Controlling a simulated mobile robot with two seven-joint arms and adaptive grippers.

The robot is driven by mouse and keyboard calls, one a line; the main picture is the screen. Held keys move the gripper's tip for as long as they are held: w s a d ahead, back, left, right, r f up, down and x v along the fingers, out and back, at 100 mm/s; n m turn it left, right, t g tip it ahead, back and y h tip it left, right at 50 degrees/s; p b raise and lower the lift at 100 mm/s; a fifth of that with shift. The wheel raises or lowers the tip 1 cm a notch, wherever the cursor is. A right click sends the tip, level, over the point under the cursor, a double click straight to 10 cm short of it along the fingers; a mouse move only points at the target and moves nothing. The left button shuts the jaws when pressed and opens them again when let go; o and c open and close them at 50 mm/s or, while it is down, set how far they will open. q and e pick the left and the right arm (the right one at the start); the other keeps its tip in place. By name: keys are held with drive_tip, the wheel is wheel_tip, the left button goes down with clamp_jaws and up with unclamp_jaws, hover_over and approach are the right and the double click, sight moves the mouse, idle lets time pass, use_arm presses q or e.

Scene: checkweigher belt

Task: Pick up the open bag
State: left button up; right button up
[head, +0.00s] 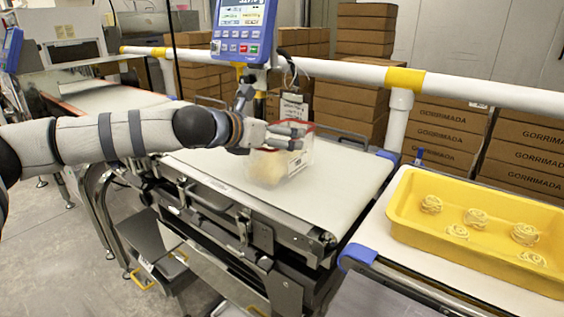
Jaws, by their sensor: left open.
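A clear bag (266,171) with a yellowish lump of contents stands on the white belt (345,180) of the checkweigher. Red edging shows along its top. My left gripper (295,137) reaches in from the left and is at the upper part of the bag, with its fingers open. The fingers overlap the bag in the picture, and I cannot tell whether they touch it. Part of the bag is hidden behind the gripper. My right gripper is not in view.
A yellow tray (402,220) with several pasta nests stands at the right. A blue display unit (243,32) and a white rail (340,72) stand behind the belt. Stacked cartons (440,128) fill the back. The belt right of the bag is clear.

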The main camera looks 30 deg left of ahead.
use_arm(q)
drive_tip(key=c, duration=1.9)
drive_tip(key=shift+r, duration=0.15)
